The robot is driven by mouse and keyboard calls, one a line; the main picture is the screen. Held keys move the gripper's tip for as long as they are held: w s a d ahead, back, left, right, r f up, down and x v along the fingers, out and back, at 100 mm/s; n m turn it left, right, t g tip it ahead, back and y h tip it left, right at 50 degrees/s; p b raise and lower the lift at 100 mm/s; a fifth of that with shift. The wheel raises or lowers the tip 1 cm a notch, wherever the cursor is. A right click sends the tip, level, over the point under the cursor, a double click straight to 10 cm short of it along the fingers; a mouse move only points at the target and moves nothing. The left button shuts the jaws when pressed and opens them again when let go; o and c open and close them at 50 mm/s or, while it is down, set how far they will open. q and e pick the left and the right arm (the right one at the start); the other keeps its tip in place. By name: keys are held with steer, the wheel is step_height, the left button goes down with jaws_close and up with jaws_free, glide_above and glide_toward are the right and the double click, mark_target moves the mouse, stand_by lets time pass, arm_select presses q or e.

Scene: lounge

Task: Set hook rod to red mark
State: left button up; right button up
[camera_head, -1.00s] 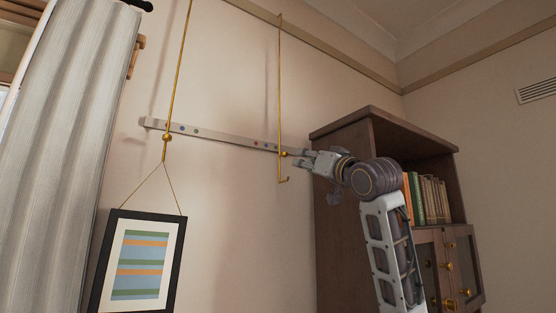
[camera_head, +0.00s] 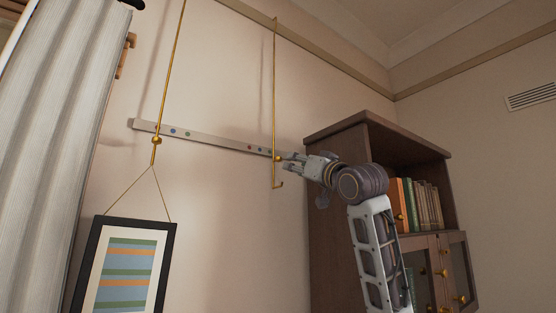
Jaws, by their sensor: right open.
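The hook rod is a thin brass rod (camera_head: 274,90) hanging down the wall, with a small hook at its lower end and a brass knob (camera_head: 277,158) where it crosses a pale strip (camera_head: 205,138). The strip bears small coloured dots in two groups, one near the left rod and one just left of the hook rod. A reddish dot (camera_head: 249,147) seems to lie in the right group, but the dots are tiny. My right gripper (camera_head: 287,162) is open, its fingertips close to the knob from the right; contact cannot be told. My left gripper is out of view.
A second brass rod (camera_head: 168,75) holds a framed striped picture (camera_head: 168,270) by a cord. A dark wooden bookcase (camera_head: 334,200) with books stands behind my right arm. A pale curtain (camera_head: 60,150) hangs at the left. The wall between the rods is bare below the strip.

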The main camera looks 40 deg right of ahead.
mark_target(280, 160)
steer(key=shift+p+x, duration=2.55)
steer(key=shift+x, duration=3.75)
jaws_close()
